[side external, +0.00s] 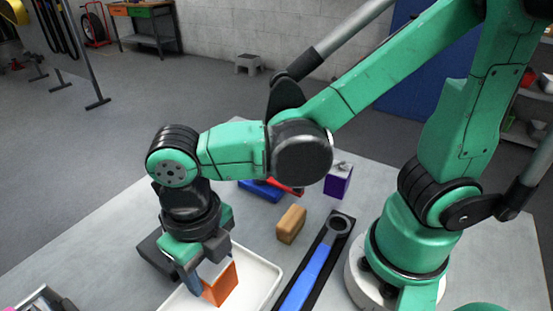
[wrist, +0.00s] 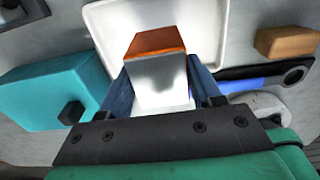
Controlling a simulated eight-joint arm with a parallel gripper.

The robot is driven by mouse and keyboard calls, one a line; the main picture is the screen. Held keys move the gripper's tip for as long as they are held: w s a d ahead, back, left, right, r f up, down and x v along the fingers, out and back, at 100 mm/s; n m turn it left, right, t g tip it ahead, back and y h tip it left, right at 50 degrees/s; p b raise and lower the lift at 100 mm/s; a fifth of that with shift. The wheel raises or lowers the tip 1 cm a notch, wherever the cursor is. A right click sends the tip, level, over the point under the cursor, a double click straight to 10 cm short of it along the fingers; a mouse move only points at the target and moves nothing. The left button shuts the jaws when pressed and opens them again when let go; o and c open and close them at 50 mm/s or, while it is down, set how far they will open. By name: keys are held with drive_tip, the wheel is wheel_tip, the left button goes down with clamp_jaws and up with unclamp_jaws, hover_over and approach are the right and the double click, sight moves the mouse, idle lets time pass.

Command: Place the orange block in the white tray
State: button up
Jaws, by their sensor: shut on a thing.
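The orange block (side external: 221,284) is between the fingers of my gripper (side external: 205,281), which is shut on it. It is over the white tray (side external: 264,272) in the side view. I cannot tell whether its underside touches the tray floor. In the wrist view the block (wrist: 157,44) shows an orange edge and a bright, washed-out face between the two blue fingers of my gripper (wrist: 162,88). The tray (wrist: 222,30) is behind it there, and the block and gripper hide part of its floor.
A tan block (side external: 291,224) and a blue-handled wrench (side external: 308,276) on a dark strip are right of the tray. A purple box (side external: 338,181) and a blue and red item (side external: 262,189) are farther back. A teal box (wrist: 52,92) is close left in the wrist view.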

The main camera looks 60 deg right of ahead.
drive_tip(key=shift+f, duration=2.15)
drive_tip(key=shift+f, duration=0.1)
drive_tip(key=o, duration=1.2)
